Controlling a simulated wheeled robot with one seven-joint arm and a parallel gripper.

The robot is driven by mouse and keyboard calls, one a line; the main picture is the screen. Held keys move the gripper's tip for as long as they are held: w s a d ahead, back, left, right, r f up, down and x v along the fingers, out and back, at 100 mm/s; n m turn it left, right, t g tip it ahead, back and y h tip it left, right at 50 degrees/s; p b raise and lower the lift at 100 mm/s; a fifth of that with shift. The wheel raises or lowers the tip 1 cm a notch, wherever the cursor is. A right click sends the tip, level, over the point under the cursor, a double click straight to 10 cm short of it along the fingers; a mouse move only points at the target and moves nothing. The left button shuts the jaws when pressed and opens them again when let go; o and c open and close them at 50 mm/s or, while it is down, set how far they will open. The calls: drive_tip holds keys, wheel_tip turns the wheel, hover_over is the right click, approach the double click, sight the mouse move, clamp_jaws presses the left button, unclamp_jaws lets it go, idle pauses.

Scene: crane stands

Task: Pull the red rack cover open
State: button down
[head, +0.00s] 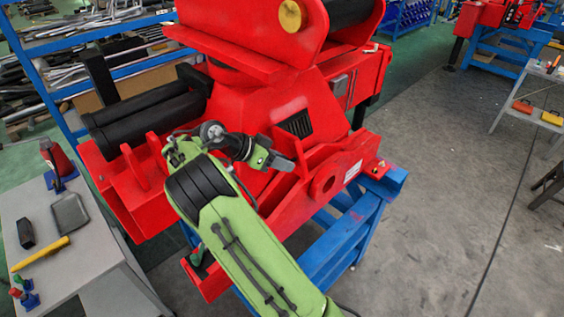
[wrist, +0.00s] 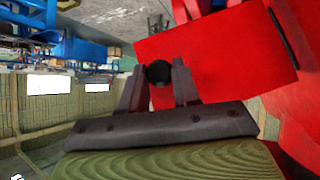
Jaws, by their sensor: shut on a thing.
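The red cover (wrist: 225,50) fills the upper right of the wrist view as a flat red panel with a dark strip near its right side. A dark round knob (wrist: 158,73) sits at its left part. My gripper (wrist: 157,78) has one finger on each side of this knob and is shut on it. In the head view my gripper (head: 281,162) is at the middle of the red crane stand (head: 320,185). My arm hides part of the stand there, and I cannot clearly pick out the cover or how far it stands open.
A blue frame (head: 345,245) carries the red stand. Clear grey floor (head: 440,200) lies to the right.

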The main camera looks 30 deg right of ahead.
drive_tip(key=c, duration=0.8)
unclamp_jaws()
drive_tip(key=v, duration=1.5)
drive_tip(key=shift+w+a+r, duration=0.15)
drive_tip(key=shift+a+r, duration=0.05)
drive_tip(key=shift+r, duration=0.15)
